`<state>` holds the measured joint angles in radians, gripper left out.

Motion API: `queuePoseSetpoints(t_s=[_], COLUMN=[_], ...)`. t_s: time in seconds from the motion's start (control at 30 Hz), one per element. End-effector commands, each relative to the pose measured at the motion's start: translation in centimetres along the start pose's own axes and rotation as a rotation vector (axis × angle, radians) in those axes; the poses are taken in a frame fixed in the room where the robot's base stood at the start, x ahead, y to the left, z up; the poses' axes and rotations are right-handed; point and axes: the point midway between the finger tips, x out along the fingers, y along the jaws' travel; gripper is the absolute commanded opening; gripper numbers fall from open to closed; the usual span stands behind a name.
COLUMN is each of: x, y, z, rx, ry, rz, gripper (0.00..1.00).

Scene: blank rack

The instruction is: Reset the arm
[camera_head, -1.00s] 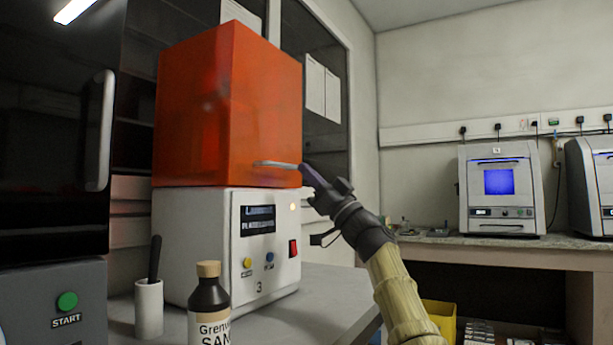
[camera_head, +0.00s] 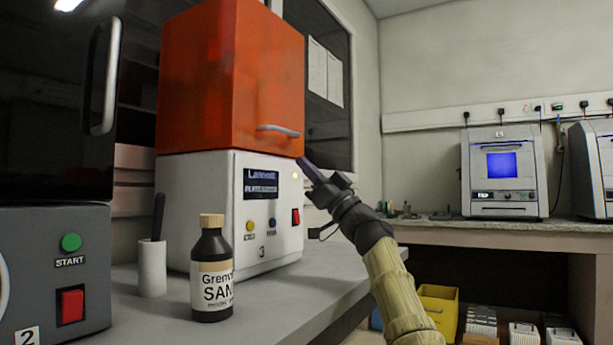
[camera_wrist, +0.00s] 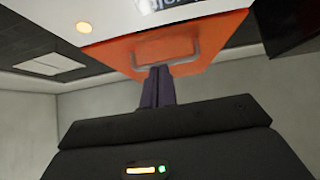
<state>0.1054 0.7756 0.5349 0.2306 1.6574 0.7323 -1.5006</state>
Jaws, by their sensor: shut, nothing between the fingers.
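My gripper (camera_head: 303,166) is at the end of my yellowish arm, in front of the orange-hooded machine. Its fingers are shut with nothing between them. In the wrist view the dark fingers (camera_wrist: 158,80) are together and appear below the hood's handle. The orange hood (camera_head: 228,80) sits down on the white machine body (camera_head: 215,205). The grey handle (camera_head: 278,130) is low on the hood's front, and in the head view my fingertips are just below and right of it, apart from it. The handle also shows in the wrist view (camera_wrist: 194,48).
A dark-doored machine (camera_head: 55,262) is at far left. Other machines (camera_head: 502,170) stand on a back bench. A yellow bin (camera_head: 440,312) is below it.

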Motion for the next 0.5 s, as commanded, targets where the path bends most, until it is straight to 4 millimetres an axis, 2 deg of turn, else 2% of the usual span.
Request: queuePoseSetpoints(t_s=[0.27,0.5], x=[0.5,3.8], y=[0.0,0.0], z=[-0.5,-3.9], rx=[0.000,0.000], ry=[0.000,0.000], rz=[0.000,0.000], gripper=[0.00,0.00])
